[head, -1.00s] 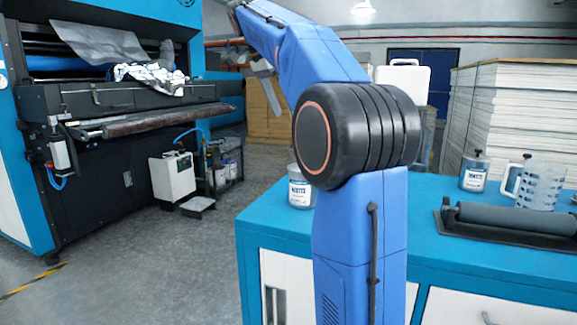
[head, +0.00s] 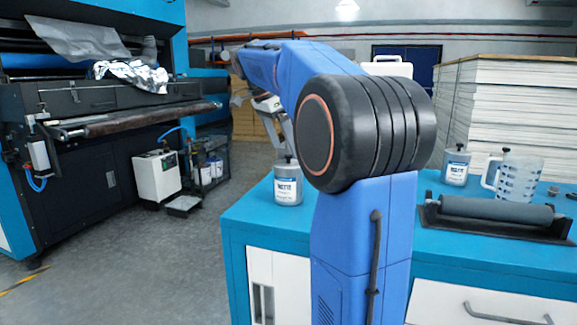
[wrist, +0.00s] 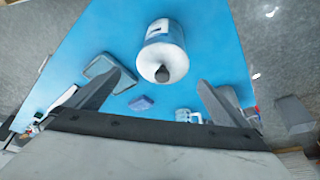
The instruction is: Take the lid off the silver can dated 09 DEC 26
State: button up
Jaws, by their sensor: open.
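Two silver cans with white labels and black-knobbed lids stand upright on the blue-topped bench: a near-left can (head: 288,184) at the bench's left end and a right can (head: 456,167) further right. Their label dates are too small to read, so I cannot tell which is 09 DEC 26. In the wrist view one can (wrist: 164,33) appears from above, its dark lid knob (wrist: 162,74) toward me. My gripper (wrist: 157,78) is open, its fingers on either side of that knob in the picture, with nothing held.
A measuring jug (head: 514,177) and a dark roller on a tray (head: 490,217) occupy the bench's right part. The wrist view shows a flat tray-like thing (wrist: 103,66) and a small blue block (wrist: 141,103).

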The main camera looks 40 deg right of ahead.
aim_at(289, 155)
jog(key=shift+w+x, duration=0.1)
jog(key=shift+x, duration=1.1)
jog(key=shift+w+x, duration=0.15)
jog(key=shift+x, duration=1)
jog(key=shift+d, duration=0.1)
jog(key=shift+c, duration=0.6)
jog(key=c, duration=1)
